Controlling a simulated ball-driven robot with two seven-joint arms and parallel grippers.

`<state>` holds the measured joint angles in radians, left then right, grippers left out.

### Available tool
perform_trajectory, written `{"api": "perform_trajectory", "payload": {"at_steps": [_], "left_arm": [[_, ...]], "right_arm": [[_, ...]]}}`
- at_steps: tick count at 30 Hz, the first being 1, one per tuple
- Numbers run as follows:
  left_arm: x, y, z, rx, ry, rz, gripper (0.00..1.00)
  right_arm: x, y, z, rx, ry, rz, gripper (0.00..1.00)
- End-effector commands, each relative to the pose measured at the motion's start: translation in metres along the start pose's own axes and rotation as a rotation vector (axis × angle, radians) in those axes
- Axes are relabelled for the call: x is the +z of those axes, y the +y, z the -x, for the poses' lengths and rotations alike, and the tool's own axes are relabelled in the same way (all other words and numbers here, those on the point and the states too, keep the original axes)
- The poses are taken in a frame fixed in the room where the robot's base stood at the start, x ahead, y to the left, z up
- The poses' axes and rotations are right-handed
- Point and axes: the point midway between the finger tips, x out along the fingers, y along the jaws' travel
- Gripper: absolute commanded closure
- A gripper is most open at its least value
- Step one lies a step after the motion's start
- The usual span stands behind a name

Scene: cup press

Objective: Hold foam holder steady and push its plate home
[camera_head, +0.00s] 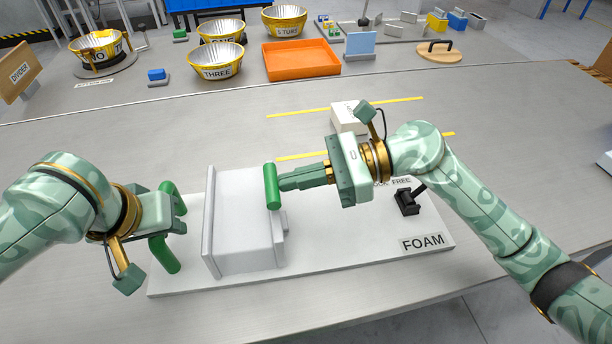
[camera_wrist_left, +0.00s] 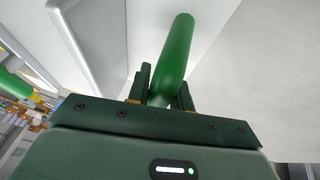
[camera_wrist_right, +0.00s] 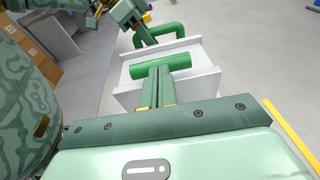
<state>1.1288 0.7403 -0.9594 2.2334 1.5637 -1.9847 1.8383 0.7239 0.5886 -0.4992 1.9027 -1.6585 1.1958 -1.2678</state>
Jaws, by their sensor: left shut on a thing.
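The foam holder is a white box (camera_head: 234,225) on a white base board (camera_head: 375,252) marked FOAM. A green handle (camera_head: 166,256) rises from the base at its left end. My left gripper (camera_head: 172,212) is shut on this handle, whose bar (camera_wrist_left: 175,55) passes between the fingers in the left wrist view. A pale plate (camera_head: 278,228) is at the box's right side, with a green crossbar (camera_head: 272,187) on it. My right gripper (camera_head: 284,183) has its fingers together, tips at the crossbar (camera_wrist_right: 170,66); whether they press on it I cannot tell.
A black lever (camera_head: 407,202) stands on the base right of the box. A white block (camera_head: 348,118) and yellow lines lie behind it. Bowls (camera_head: 216,70) and an orange tray (camera_head: 301,60) are farther back. The table between is clear.

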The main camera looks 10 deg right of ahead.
Motion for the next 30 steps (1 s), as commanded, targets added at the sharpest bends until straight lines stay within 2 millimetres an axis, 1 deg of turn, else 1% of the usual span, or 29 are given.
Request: {"api": "perform_trajectory", "payload": {"at_steps": [1, 8, 11, 13, 14, 17, 21, 24, 27, 30], "left_arm": [[0.008, 0.009, -0.003, 0.026, -0.023, -0.006, 1.0], [0.008, 0.009, -0.003, 0.027, -0.022, -0.008, 1.0], [0.008, 0.009, -0.003, 0.027, -0.022, -0.008, 1.0], [0.008, 0.009, -0.003, 0.027, -0.021, -0.007, 1.0], [0.008, 0.009, -0.003, 0.027, -0.021, -0.007, 1.0], [0.007, 0.008, -0.003, 0.025, -0.021, -0.006, 1.0], [0.007, 0.007, -0.003, 0.021, -0.019, -0.005, 1.0], [0.006, 0.006, -0.003, 0.019, -0.018, -0.004, 1.0], [0.006, 0.006, -0.003, 0.018, -0.017, -0.003, 1.0], [0.005, 0.006, -0.003, 0.017, -0.016, -0.003, 1.0]], "right_arm": [[0.001, 0.008, -0.008, 0.025, -0.011, -0.003, 1.0], [0.001, 0.009, -0.008, 0.029, -0.012, -0.004, 1.0], [0.001, 0.009, -0.004, 0.029, -0.012, -0.005, 1.0], [0.0, 0.008, 0.003, 0.026, -0.01, -0.006, 1.0], [0.0, 0.008, 0.007, 0.024, -0.01, -0.006, 1.0], [-0.001, 0.004, 0.03, 0.011, -0.005, -0.004, 1.0], [-0.002, 0.002, 0.069, 0.001, -0.002, -0.003, 1.0], [-0.002, 0.001, 0.094, 0.0, -0.001, -0.002, 1.0], [-0.002, 0.0, 0.116, 0.0, -0.002, -0.002, 1.0], [-0.001, 0.0, 0.13, 0.0, -0.003, 0.0, 1.0]]}}
